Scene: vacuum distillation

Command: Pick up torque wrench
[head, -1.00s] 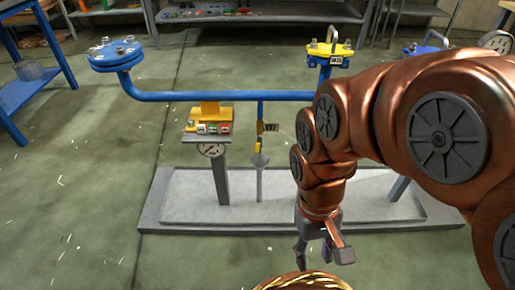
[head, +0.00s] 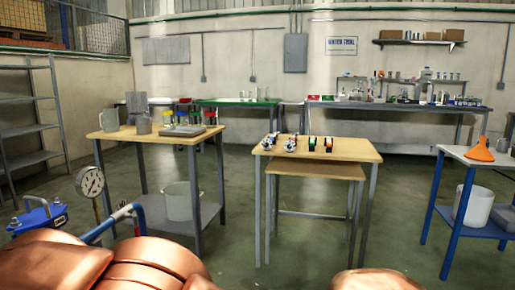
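I cannot make out a torque wrench in the head view. Small silver-and-blue items (head: 290,144) lie at the left of a wooden-topped table (head: 345,155) in the middle, too small to identify. Small dark items with red, green and orange parts (head: 328,144) stand to their right. My copper arm shows only in part along the bottom edge. My gripper is out of view.
A wooden-topped bench (head: 150,140) with jugs and coloured-lid jars stands at left. A blue-legged table (head: 470,158) with an orange funnel (head: 480,150) stands at right. A gauge (head: 90,182) and blue pipe (head: 112,222) are close at lower left. Floor between tables is open.

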